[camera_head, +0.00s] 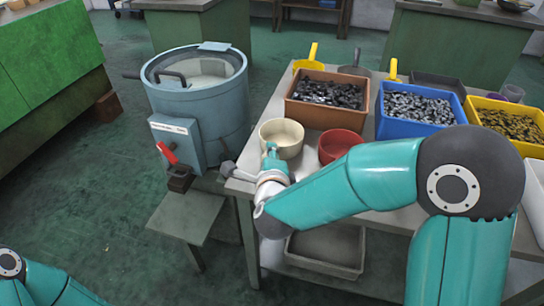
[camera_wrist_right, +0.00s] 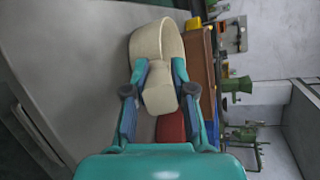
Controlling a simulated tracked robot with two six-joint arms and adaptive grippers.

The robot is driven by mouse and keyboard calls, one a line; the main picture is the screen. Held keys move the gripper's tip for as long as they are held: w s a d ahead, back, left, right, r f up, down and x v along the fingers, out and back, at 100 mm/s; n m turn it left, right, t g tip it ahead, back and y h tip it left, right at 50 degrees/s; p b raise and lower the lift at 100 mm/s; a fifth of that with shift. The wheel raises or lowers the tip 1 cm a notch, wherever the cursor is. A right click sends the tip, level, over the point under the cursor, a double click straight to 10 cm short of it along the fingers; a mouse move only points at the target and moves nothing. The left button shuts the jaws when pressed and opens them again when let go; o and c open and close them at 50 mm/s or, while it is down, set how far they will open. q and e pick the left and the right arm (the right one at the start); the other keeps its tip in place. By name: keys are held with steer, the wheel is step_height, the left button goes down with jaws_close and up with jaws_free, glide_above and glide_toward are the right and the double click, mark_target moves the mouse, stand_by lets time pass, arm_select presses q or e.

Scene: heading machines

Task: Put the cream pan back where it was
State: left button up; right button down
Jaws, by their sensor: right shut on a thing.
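The cream pan (camera_head: 282,133) is upright at the left part of the grey table (camera_head: 262,108), beside the red pan (camera_head: 341,143). I cannot tell whether its base touches the table top. My right gripper (camera_head: 270,155) is shut on the pan's handle, on the near side of the pan. In the right wrist view the two fingers (camera_wrist_right: 159,78) clasp the blocky cream handle, and the pan's round bowl (camera_wrist_right: 157,40) lies beyond them. The red pan (camera_wrist_right: 171,127) partly shows beside the handle there. My left gripper is outside the view.
Behind the pans stand a brown bin (camera_head: 318,114) of dark parts, a blue bin (camera_head: 398,131) and a yellow bin (camera_head: 498,104). A blue-grey round machine (camera_head: 220,113) with a red-handled lever (camera_head: 166,153) stands left of the table. A low grey stand (camera_head: 183,218) is below it.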

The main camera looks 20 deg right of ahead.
steer(key=c, duration=1)
jaws_free()
steer(key=shift+s, duration=0.1)
steer(key=v, duration=1.2)
